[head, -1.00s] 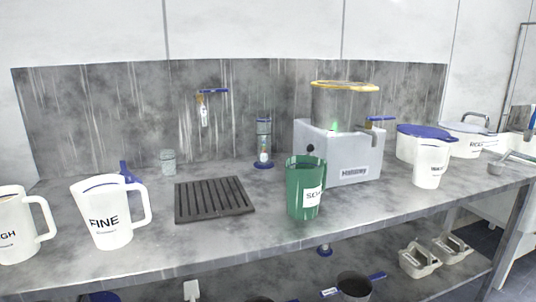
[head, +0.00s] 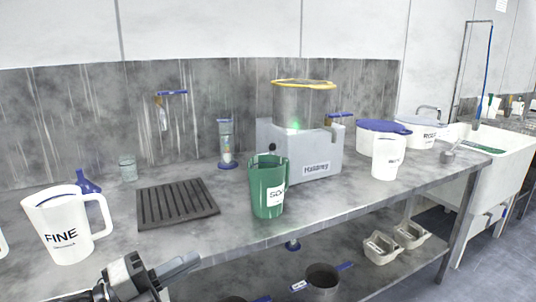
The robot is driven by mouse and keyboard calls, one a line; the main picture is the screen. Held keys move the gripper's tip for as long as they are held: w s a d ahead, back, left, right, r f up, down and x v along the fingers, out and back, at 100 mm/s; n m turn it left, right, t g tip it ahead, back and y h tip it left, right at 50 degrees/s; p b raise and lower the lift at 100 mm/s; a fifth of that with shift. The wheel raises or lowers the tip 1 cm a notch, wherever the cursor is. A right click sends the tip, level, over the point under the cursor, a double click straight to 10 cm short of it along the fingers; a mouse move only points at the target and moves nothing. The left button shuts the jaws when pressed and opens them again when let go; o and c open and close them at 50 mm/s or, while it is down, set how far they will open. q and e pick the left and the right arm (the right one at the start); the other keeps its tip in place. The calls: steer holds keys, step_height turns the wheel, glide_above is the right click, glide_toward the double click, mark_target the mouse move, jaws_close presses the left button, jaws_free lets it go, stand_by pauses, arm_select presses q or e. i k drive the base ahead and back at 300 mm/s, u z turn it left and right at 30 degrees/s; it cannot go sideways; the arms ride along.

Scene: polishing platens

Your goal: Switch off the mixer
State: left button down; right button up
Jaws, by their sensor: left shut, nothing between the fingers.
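The mixer (head: 310,150), as I take it, is a grey boxy machine with a nameplate, towards the back right of the bench. A clear vessel (head: 303,103) with a yellow rim sits on top, and a green light (head: 295,125) glows at its foot. A small black knob (head: 272,147) is on the machine's left front. My left gripper (head: 190,266) is at the bottom left, in front of the bench edge. It is shut and empty, well apart from the mixer. My right gripper is not in view.
A green jug (head: 262,190) stands just in front of the mixer. A black ribbed mat (head: 178,204) and a white FINE jug (head: 65,228) are to the left. A white jug (head: 385,160) and a blue-lidded tub (head: 380,128) are right of it. A sink (head: 490,150) is farther right.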

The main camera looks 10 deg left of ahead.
mark_target(272, 146)
steer(key=i, duration=1.5)
